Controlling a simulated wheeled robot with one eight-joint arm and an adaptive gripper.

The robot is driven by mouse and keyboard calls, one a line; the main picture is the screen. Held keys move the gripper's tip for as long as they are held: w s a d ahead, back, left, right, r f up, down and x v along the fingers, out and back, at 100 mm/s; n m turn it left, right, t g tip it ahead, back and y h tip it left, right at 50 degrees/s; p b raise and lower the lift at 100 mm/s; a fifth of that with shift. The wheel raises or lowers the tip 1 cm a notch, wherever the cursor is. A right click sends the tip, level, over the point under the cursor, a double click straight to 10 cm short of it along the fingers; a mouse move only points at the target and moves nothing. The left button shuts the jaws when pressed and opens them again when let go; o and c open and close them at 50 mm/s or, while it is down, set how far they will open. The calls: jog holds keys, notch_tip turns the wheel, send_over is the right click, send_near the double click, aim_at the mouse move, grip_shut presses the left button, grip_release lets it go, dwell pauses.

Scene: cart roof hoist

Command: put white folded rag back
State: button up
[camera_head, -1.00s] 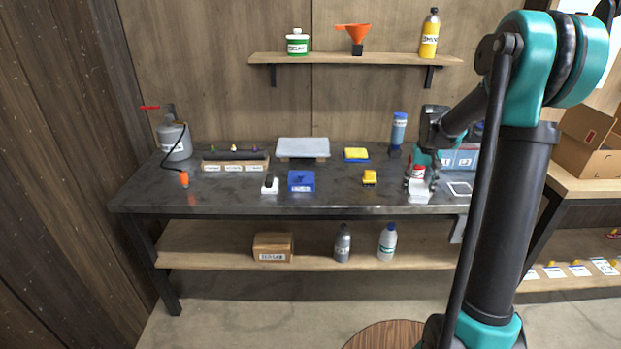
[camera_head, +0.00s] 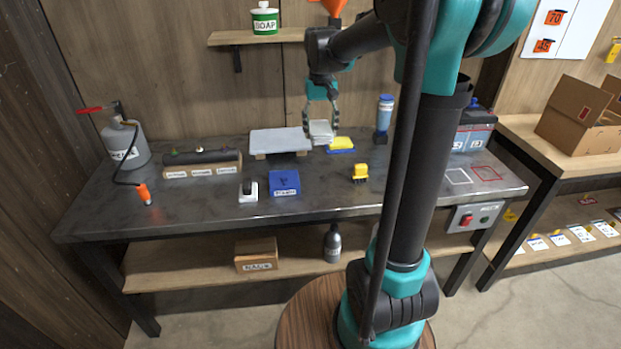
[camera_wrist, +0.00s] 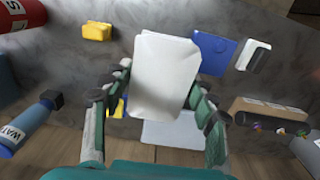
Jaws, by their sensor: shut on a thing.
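The white folded rag (camera_head: 321,130) is between the fingers of my gripper (camera_head: 322,122), near the back of the bench. In the wrist view the rag (camera_wrist: 165,75) is a pale, flat, slightly creased block, pinched at its sides by both fingers of my gripper (camera_wrist: 160,105). It appears held above the bench top. A light grey slab (camera_head: 280,140) on wooden supports lies just left of the rag; it also shows below the rag in the wrist view (camera_wrist: 175,135). A yellow sponge (camera_head: 341,142) on a blue base lies just right of it.
A blue box (camera_head: 285,182), a black-and-white switch-like item (camera_head: 249,191) and a yellow piece (camera_head: 360,172) stand nearer the front. A blue bottle (camera_head: 384,115) stands right of the sponge. A long holder (camera_head: 202,164) is left. The front right bench has bare room around outlined squares.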

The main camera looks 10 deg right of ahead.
aim_at(319, 185)
notch_tip(319, 185, down, 18)
jog(key=shift+f, duration=0.2)
jog(key=shift+f, duration=0.1)
dwell(0.3)
jog(key=o, duration=1.2)
notch_tip(319, 185, up, 11)
jog(key=s+d+f+t, duration=0.1)
jog(key=s+f, duration=0.2)
jog(key=s, duration=0.4)
jog(key=s+d+f+t, duration=0.1)
jog(key=s+f, duration=0.2)
jog(key=s, duration=0.4)
jog(key=s+d+f+t, duration=0.2)
jog(key=s+f, duration=0.1)
jog(key=s, duration=0.4)
jog(key=shift+s+f, duration=0.15)
jog(key=shift+s, duration=0.25)
